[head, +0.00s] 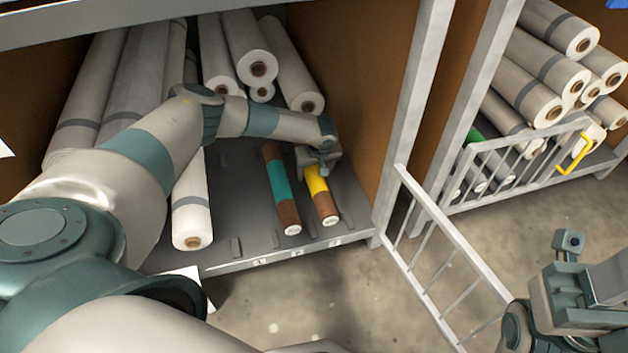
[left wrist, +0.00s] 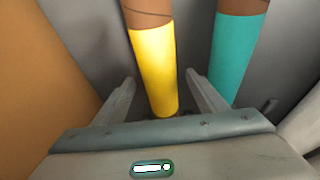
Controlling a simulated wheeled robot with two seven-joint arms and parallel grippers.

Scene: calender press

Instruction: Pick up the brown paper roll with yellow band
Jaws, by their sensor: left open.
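The brown paper roll with yellow band (head: 321,197) lies on the grey shelf, its white end toward the front edge. In the left wrist view its yellow band (left wrist: 155,68) runs between the two fingers of my left gripper (left wrist: 160,92). The fingers are apart, one on each side of the roll, with gaps visible. In the head view my left gripper (head: 319,163) is over the back part of this roll and hides that part. My right gripper (head: 575,292) is at the lower right, away from the shelf; its fingers do not show clearly.
A brown roll with a teal band (head: 279,185) lies close beside the yellow-banded one. A white roll (head: 191,208) lies further left. Several white rolls (head: 254,62) are stacked behind. A brown side wall (head: 345,100) stands to the right. An open barred gate (head: 447,258) hangs before the shelf.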

